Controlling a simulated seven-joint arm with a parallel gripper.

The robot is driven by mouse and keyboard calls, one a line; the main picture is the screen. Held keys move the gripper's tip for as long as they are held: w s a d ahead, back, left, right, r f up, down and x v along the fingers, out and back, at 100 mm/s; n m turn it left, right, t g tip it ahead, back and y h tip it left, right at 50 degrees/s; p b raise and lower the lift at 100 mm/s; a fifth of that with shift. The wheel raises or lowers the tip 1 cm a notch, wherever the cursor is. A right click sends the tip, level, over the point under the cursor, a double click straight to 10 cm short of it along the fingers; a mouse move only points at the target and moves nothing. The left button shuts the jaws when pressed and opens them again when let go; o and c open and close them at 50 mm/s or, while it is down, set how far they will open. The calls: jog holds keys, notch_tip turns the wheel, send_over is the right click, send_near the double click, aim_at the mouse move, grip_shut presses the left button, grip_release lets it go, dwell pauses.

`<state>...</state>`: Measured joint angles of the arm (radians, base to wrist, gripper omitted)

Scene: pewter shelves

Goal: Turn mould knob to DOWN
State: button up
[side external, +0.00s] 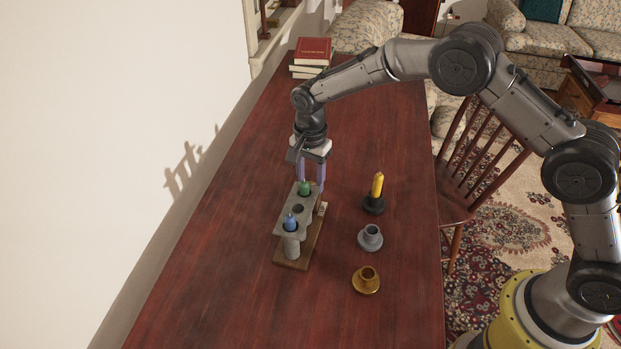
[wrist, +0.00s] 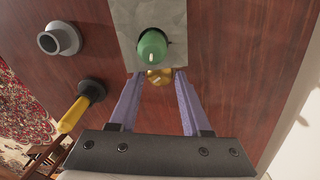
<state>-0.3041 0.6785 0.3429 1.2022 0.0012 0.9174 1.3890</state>
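The grey candle mould (side external: 282,229) stands on a wooden base (side external: 291,263) on the table. A green candle tip (side external: 304,187) and a blue one (side external: 290,222) show in its top; a hole between them looks empty. In the wrist view the mould's grey top (wrist: 130,20) with the green tip (wrist: 152,47) is at the upper middle. A brass mould knob (wrist: 160,76) shows just below it. My gripper (wrist: 159,75) is open, pointing down, with its fingers on either side of the knob. Contact cannot be told. In the side view my gripper (side external: 310,180) is at the mould's far end; the knob is hidden.
A yellow candle (side external: 377,186) in a dark holder (side external: 374,206), a grey holder (side external: 370,238) and a brass holder (side external: 366,281) stand right of the mould. Books (side external: 312,50) lie at the far end. The table's near left is clear; a wall runs along its left.

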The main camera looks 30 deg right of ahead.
grip_shut()
jog(key=shift+n, duration=2.9)
jog(key=shift+o, duration=2.3)
grip_release()
jog(key=shift+r, duration=0.15)
notch_tip(320, 180, up, 14)
jog(key=shift+f, duration=0.2)
